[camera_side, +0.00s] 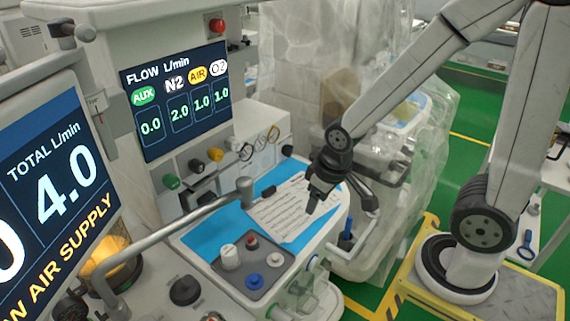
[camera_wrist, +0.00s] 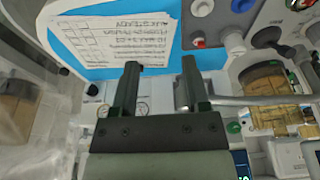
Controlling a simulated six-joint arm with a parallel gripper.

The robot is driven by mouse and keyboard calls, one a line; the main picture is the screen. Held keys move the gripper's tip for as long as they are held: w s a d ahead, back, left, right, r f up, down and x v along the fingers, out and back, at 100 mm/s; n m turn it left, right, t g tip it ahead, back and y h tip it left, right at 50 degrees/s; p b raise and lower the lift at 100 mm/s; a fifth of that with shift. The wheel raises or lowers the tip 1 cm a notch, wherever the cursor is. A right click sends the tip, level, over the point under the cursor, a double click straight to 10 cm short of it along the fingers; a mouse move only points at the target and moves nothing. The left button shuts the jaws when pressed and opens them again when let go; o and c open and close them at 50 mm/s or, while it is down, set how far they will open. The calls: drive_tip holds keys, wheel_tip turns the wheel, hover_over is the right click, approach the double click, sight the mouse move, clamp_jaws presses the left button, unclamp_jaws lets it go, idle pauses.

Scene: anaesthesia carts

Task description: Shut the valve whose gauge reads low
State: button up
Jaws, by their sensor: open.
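A row of knobs sits under the flow display (camera_side: 177,100): a green knob (camera_side: 171,181), a black knob (camera_side: 196,165), an orange knob (camera_side: 215,155) and a pale knob (camera_side: 232,143). The display reads AUX 0.0, N2 2.0, AIR 1.0 and O2 1.0. I cannot tell which gauge belongs to which valve. My gripper (camera_side: 317,203) is open and empty, in front of and right of the knobs, above the printed sheet. In the wrist view its two fingers (camera_wrist: 160,78) are apart. A green knob (camera_wrist: 233,127) shows right of them there.
The printed sheet (camera_side: 290,208) lies on the blue worktop (camera_side: 215,238). A grey tray (camera_side: 262,290) holds red, white and blue knobs. A metal rail (camera_side: 165,229) crosses the left front. A second display (camera_side: 50,185) reads TOTAL 4.0. A plastic-covered cart (camera_side: 400,190) stands behind my gripper.

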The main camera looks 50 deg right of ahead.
drive_tip(key=shift+w, duration=0.1)
drive_tip(key=n+t+y, duration=0.8)
drive_tip(key=n+y, duration=0.2)
drive_tip(key=n, duration=2)
approach(221, 155)
drive_tip(key=x, duration=0.4)
drive_tip(key=shift+w+f, duration=0.1)
drive_tip(key=shift+f, duration=0.1)
drive_tip(key=shift+w+a, duration=0.1)
drive_tip(key=shift+a, duration=0.05)
drive_tip(key=shift+x, duration=3.75)
drive_tip(key=shift+r, duration=0.1)
drive_tip(key=shift+t, duration=0.3)
clamp_jaws()
